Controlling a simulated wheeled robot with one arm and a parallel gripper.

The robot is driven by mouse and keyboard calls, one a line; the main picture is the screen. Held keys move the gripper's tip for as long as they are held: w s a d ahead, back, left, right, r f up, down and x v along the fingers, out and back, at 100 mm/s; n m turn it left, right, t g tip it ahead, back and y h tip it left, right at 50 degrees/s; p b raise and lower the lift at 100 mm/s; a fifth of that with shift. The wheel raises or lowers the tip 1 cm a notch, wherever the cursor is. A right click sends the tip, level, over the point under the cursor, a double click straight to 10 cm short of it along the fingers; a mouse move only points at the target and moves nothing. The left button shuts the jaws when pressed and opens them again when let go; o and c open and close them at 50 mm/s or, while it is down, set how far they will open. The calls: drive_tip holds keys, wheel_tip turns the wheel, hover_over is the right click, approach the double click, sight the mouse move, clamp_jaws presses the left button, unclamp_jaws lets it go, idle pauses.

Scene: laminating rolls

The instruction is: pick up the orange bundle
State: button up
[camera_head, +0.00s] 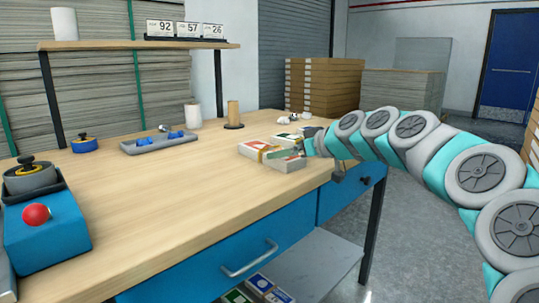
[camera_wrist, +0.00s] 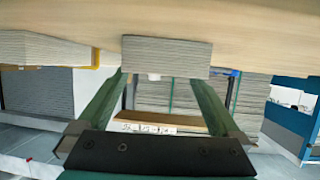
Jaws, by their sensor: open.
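Several flat paper bundles lie together near the table's right edge in the head view. One bundle (camera_head: 262,146) has a red label and a yellowish band. A second bundle (camera_head: 286,165) sits in front of it, partly behind my gripper (camera_head: 293,152). I cannot tell for sure which is the orange bundle. In the wrist view the picture is upside down, with the table at the top. My gripper (camera_wrist: 160,85) is open and empty, its green fingers spread toward a grey-edged bundle (camera_wrist: 166,56). Another bundle (camera_wrist: 42,47) with an orange-yellow edge shows at left.
The wooden table (camera_head: 150,215) is clear in front. A blue box with a red button (camera_head: 36,215), a grey tray (camera_head: 158,144), a white roll (camera_head: 193,115) and a brown spool (camera_head: 233,114) stand on it. A shelf (camera_head: 140,45) with number cards is behind.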

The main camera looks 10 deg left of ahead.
sight(257, 150)
drive_tip(key=x, duration=0.4)
drive_tip(key=shift+a, duration=0.2)
drive_tip(key=shift+c, duration=0.4)
drive_tip(key=c, duration=1.2)
drive_tip(key=shift+c, duration=0.5)
drive_tip(key=shift+r, duration=0.15)
